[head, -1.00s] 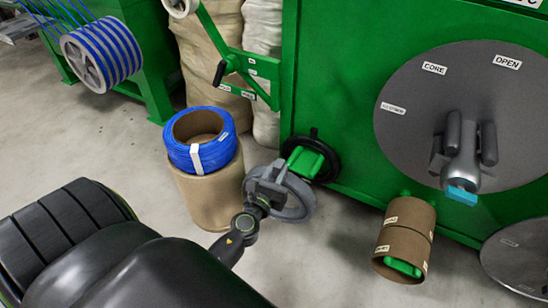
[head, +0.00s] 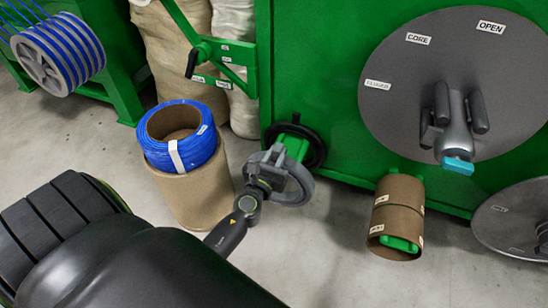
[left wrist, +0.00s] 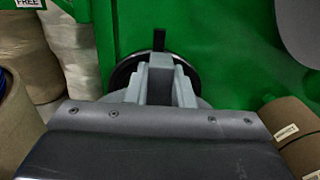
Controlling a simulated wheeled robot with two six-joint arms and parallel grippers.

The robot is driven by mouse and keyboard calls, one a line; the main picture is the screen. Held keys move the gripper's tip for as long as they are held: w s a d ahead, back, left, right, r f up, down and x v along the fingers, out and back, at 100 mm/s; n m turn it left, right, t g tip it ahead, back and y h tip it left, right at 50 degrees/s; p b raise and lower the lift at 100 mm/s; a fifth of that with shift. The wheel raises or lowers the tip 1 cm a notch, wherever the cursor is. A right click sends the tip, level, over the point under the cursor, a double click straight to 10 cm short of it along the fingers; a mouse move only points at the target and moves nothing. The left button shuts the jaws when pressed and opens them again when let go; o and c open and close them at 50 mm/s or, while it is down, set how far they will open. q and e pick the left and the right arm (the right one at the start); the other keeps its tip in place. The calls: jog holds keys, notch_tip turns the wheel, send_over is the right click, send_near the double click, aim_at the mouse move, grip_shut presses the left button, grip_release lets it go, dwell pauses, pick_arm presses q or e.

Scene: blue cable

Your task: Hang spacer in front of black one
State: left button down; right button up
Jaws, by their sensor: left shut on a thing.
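My left gripper (head: 264,176) is shut on a grey ring-shaped spacer (head: 302,189) and holds it in the air. The spacer stands roughly upright, facing the green machine. Behind it, a black spacer (head: 319,149) hangs on a green holder (head: 296,147) low on the machine's front. In the head view the grey spacer overlaps the lower part of the black one and the holder; I cannot tell whether they touch. In the left wrist view the gripper fingers (left wrist: 160,80) are in front of the black spacer (left wrist: 122,72). My right gripper is not in view.
A blue cable coil (head: 180,134) sits on a brown cardboard core (head: 196,196) left of the gripper. Brown cores (head: 397,210) hang on a green peg at the right. A big grey disc (head: 400,100) is on the machine. Bare floor (head: 335,250) lies between.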

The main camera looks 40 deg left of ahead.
pick_arm(q)
jog(key=x, duration=0.7)
jog(key=shift+w, duration=0.3)
dwell(0.4)
dwell(0.5)
jog(key=shift+w+a, duration=0.15)
jog(key=shift+w, duration=0.2)
dwell(0.6)
jog(key=shift+w+a+b, duration=0.15)
jog(key=shift+w+b, duration=0.2)
jog(key=shift+w, duration=0.3)
dwell(0.4)
jog(key=shift+w, duration=0.25)
jog(key=shift+f+b, duration=0.45)
jog(key=shift+b, duration=0.1)
dwell(1.1)
jog(key=shift+c, duration=2.1)
grip_release()
